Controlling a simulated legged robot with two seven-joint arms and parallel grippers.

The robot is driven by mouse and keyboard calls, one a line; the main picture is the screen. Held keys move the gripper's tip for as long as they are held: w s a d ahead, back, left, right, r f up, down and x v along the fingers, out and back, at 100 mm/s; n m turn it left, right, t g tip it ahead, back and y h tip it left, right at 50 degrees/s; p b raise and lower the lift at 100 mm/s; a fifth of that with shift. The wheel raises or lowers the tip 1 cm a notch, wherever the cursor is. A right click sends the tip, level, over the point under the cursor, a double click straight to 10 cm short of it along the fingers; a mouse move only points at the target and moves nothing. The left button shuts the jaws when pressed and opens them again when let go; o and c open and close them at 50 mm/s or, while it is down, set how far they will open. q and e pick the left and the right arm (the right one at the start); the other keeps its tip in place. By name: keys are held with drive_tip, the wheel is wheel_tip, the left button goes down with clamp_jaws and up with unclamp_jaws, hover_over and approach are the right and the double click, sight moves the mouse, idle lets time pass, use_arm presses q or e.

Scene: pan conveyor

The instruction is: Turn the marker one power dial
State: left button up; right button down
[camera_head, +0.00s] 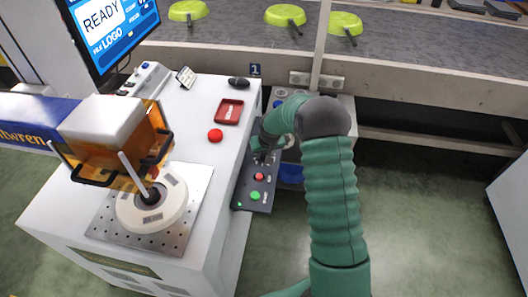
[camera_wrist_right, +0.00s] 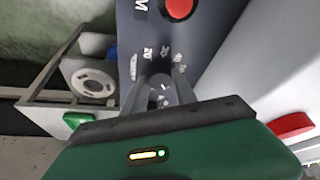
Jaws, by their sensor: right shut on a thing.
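The dark control panel (camera_head: 243,190) runs along the side of the white marker bench. In the right wrist view, the same panel (camera_wrist_right: 210,35) fills the upper middle. A small grey dial (camera_wrist_right: 161,83) with white scale marks around it sits on the panel. My right gripper (camera_wrist_right: 160,92) has a finger on each side of the dial and is shut on it. In the head view my right gripper (camera_head: 262,152) is at the panel's far part, mostly hidden by my green arm, and the dial is hidden there. My left gripper is not in view.
A red button (camera_head: 259,177) and a green button (camera_head: 255,196) sit on the panel's near part. The white bench (camera_head: 190,110) carries a red tray (camera_head: 229,112), a red push button (camera_head: 215,136) and the marker machine (camera_head: 105,130). A conveyor (camera_head: 235,40) with green pans runs behind.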

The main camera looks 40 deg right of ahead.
drive_tip(key=n+p, duration=0.2)
drive_tip(key=n+y+p, duration=0.1)
drive_tip(key=n+p, duration=0.1)
drive_tip(key=p, duration=0.1)
drive_tip(key=shift+d+r+t+y, duration=0.1)
drive_tip(key=shift+r+t+y, duration=0.1)
drive_tip(key=shift+t+y, duration=0.1)
drive_tip(key=n, duration=0.1)
drive_tip(key=n+y+p, duration=0.1)
drive_tip(key=n, duration=0.1)
drive_tip(key=shift+d+f, duration=0.1)
drive_tip(key=shift+f, duration=0.1)
drive_tip(key=n+y, duration=0.1)
drive_tip(key=n, duration=0.1)
drive_tip(key=shift+d+f+n, duration=0.1)
drive_tip(key=shift+n, duration=0.2)
drive_tip(key=shift+n+g+y+b, duration=0.6)
drive_tip(key=shift+n+y+b, duration=0.15)
drive_tip(key=shift+n, duration=1.35)
drive_tip(key=c, duration=1.2)
unclamp_jaws()
drive_tip(key=shift+o, duration=1)
drive_tip(key=shift+w+d, duration=0.1)
drive_tip(key=shift+w, duration=0.05)
